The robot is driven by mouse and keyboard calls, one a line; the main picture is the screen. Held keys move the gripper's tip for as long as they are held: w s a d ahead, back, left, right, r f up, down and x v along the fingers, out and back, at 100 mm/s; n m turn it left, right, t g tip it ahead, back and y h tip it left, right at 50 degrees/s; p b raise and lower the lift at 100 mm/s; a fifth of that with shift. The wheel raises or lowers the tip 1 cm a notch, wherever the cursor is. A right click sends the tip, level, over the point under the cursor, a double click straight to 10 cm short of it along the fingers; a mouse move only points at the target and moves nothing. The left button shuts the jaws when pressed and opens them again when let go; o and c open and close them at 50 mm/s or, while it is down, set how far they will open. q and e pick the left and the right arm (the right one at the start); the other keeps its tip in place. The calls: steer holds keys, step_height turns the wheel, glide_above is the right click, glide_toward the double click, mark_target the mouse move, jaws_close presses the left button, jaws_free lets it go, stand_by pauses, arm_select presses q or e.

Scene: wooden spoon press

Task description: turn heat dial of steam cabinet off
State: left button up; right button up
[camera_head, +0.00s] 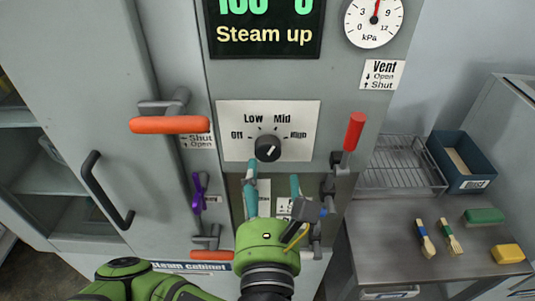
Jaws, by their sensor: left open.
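The heat dial (267,148) is a round black knob on a white plate (235,112) marked Off, Low, Mid and High. A short white line on the knob tilts to the upper right, but the exact setting is hard to read. The steam cabinet (345,90) is grey, and its black display (264,38) reads "Steam up". My left gripper (273,172), green with teal fingers, is just below the dial. Its fingers are spread, point up and hold nothing; they look apart from the knob. My right gripper is not in view.
An orange-handled lever (170,125) sticks out left of the dial, and a red-handled vent lever (354,132) stands to the right. A purple handle (198,192) is lower left. A steel table (400,235) at right holds a wire rack (403,165), a blue bin (440,155) and brushes (452,237).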

mark_target(267, 156)
arm_select(q)
steer(key=w+p, duration=0.2)
steer(key=w, duration=0.3)
steer(key=shift+w+r, duration=0.15)
steer(key=shift+w, duration=0.75)
steer(key=c, duration=1.2)
